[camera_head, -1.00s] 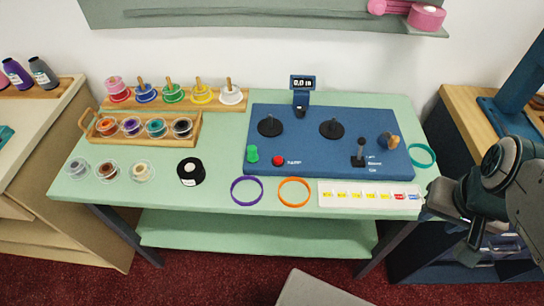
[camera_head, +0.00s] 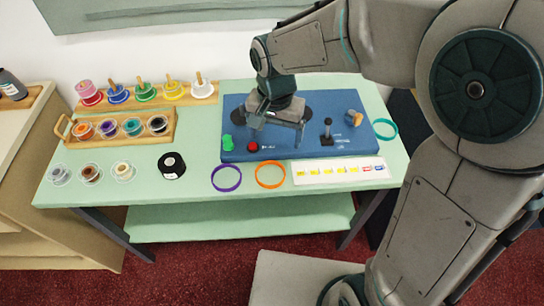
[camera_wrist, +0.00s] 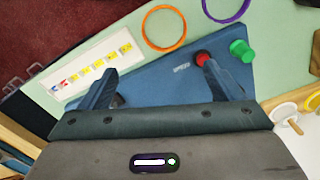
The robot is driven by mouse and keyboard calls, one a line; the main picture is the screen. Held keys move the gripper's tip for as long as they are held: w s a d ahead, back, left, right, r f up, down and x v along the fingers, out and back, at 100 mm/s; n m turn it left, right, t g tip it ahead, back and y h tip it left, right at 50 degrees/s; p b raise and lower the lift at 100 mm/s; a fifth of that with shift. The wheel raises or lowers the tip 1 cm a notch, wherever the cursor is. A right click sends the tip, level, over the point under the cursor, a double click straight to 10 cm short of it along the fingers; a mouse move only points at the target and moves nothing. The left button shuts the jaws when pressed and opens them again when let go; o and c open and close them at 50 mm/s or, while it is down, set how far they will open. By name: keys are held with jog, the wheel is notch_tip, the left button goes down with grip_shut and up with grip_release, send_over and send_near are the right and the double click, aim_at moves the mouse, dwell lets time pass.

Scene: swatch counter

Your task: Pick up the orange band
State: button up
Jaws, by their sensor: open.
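The orange band (camera_head: 270,187) is a thin ring lying flat on the green counter (camera_head: 200,195), in front of the blue panel (camera_head: 300,155). It shows whole in the wrist view (camera_wrist: 145,27), beyond my fingertips. My gripper (camera_head: 276,132) is above the blue panel, behind the band in the head view, apart from it. In the wrist view my gripper (camera_wrist: 157,68) has its two fingers spread wide with nothing held between them.
A purple band (camera_head: 226,190) lies just left of the orange one. A white strip of coloured labels (camera_head: 340,183) lies to its right. The panel carries a green knob (camera_head: 228,143), a red button (camera_head: 252,147) and a joystick (camera_head: 327,132). A black roll (camera_head: 172,165) stands farther left.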

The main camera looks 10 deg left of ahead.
send_over(270, 176)
jog(key=f, duration=0.8)
jog(key=shift+w+a+f, duration=0.1)
jog(key=shift+w+f, duration=0.15)
jog(key=shift+w, duration=0.05)
jog(key=shift+s+f, duration=0.15)
jog(key=shift+f, duration=1.3)
jog(key=shift+s+f, duration=0.1)
jog(key=shift+f, duration=1.3)
jog(key=c, duration=0.7)
